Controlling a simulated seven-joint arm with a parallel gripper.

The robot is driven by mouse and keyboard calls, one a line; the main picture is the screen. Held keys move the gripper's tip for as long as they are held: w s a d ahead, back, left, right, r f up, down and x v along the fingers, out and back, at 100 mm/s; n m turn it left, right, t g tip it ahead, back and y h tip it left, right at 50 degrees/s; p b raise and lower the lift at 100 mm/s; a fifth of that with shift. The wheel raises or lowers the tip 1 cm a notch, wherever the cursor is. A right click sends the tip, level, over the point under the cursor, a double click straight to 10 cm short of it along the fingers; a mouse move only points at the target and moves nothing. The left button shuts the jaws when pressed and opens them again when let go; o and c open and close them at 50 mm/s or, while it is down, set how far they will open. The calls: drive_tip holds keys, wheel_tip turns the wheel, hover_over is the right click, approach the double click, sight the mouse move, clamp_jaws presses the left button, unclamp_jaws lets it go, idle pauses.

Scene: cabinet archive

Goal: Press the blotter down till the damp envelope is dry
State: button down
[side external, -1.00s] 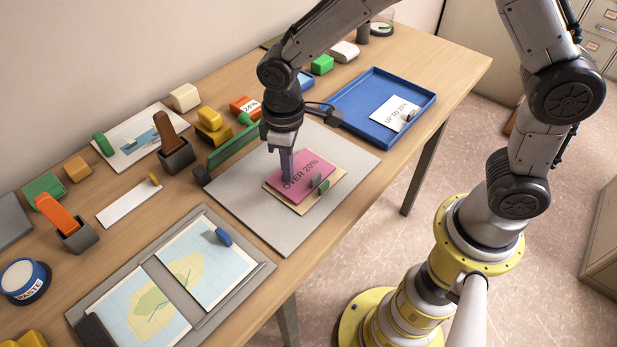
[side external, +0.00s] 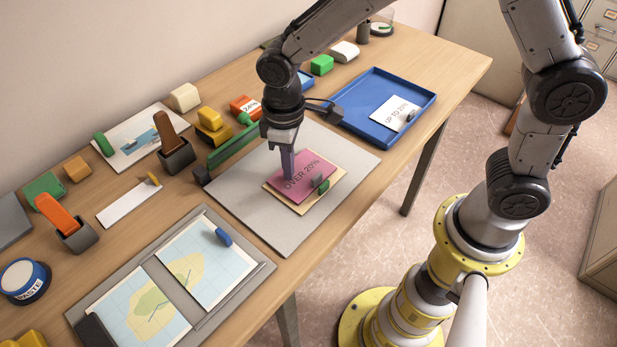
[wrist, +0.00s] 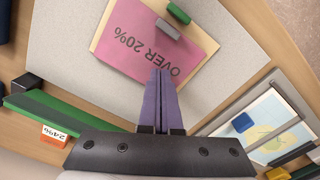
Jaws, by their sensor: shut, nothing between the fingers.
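A pink sheet marked "OVER 20%" (side external: 312,172) lies on a tan envelope (side external: 331,184), on a grey board (side external: 250,212); the pink sheet looks like the blotter. The envelope shows only along its edges. My gripper (side external: 290,178) is shut and empty, fingers pointing down at the pink sheet near its lettering. The tips seem to be at its surface; I cannot tell how firmly they touch. In the wrist view, the shut fingers (wrist: 160,74) overlap the pink sheet (wrist: 128,42), and the tan envelope (wrist: 103,38) shows beyond its edge.
A green block (wrist: 178,13) and a grey block (wrist: 168,29) sit at the sheet's edge. A blue tray (side external: 352,122) holds a white card marked "UP TO 20%". A green bar (side external: 234,147) and an orange "24%" device (side external: 246,106) stand behind; maps lie at front left.

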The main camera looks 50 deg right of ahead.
drive_tip(key=shift+r, duration=3.2)
drive_tip(key=s+d+r+m+t, duration=0.35)
drive_tip(key=s+d+r, duration=0.25)
drive_tip(key=d+r, duration=0.55)
drive_tip(key=s+d+f+m+t, duration=0.2)
drive_tip(key=s+d, duration=0.2)
drive_tip(key=s, duration=0.8)
drive_tip(key=shift+s, duration=0.2)
drive_tip(key=shift+f+m, duration=0.1)
drive_tip(key=shift+m, duration=0.15)
